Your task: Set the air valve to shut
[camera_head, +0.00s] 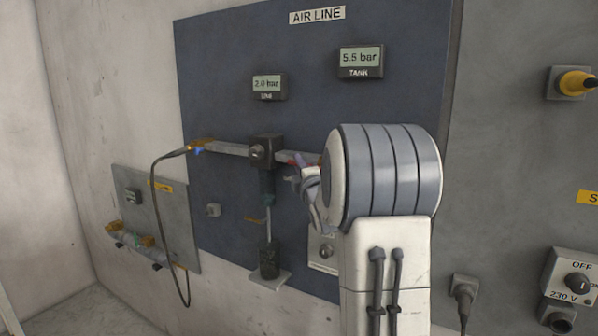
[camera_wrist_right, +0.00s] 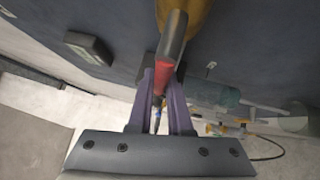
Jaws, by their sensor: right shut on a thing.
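The air valve's red lever (camera_wrist_right: 162,76) shows in the right wrist view, with a dark grey section above it and a brass-coloured body (camera_wrist_right: 187,14) at the top edge. My right gripper (camera_wrist_right: 161,88) has its purple fingers on both sides of the red lever and is shut on it. In the head view my right gripper (camera_head: 300,172) is at the pipe, right of the dark regulator block (camera_head: 265,150). A bit of red shows there, but my right arm hides most of the valve. I cannot tell the lever's angle to the pipe. My left gripper is not in view.
The blue AIR LINE panel (camera_head: 225,60) carries a line display (camera_head: 267,86) reading about 2.0 bar and a tank display (camera_head: 360,60) reading 5.5 bar. A black hose (camera_head: 153,190) hangs at left. A switch box (camera_head: 575,278) is at far right.

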